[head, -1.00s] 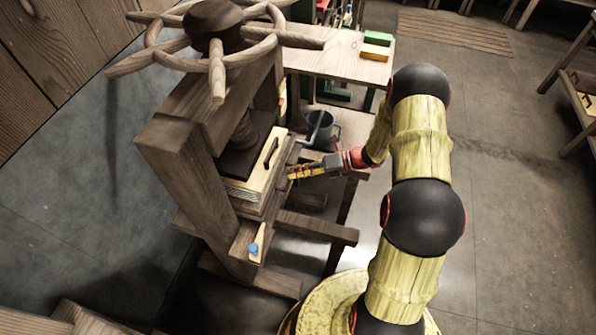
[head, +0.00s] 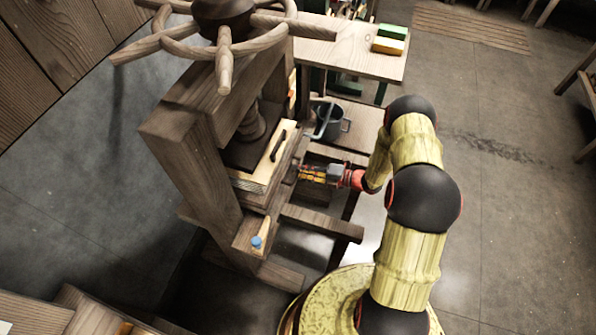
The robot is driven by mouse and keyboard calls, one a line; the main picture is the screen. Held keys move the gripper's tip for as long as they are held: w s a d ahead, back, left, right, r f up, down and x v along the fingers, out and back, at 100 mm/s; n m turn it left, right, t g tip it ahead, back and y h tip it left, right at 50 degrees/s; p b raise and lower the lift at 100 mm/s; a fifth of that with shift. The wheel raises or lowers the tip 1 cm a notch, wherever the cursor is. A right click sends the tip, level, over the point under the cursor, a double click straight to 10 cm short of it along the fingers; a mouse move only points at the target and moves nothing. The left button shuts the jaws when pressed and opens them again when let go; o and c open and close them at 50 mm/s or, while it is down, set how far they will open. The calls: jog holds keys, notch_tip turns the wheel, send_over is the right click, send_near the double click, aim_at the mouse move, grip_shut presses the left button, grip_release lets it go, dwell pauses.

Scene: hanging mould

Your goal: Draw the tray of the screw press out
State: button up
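The wooden screw press (head: 180,150) stands at left centre, with its spoked wheel (head: 224,60) on top. Below the stack is a wooden tray-like slab (head: 262,199) at the press's open side. My gripper (head: 297,172) points left, its fingertips at the right edge of the slab. I cannot tell whether they touch it, nor whether the fingers are open or shut.
A small blue-topped item (head: 257,241) lies on the press's front ledge. A table with green and yellow blocks (head: 389,45) is at the back. Floor is open at right.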

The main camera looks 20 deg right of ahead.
jog(key=shift+w+a+f, duration=0.15)
jog(key=shift+w+a, duration=0.2)
jog(key=shift+a, duration=0.15)
jog(key=c, duration=0.3)
grip_shut()
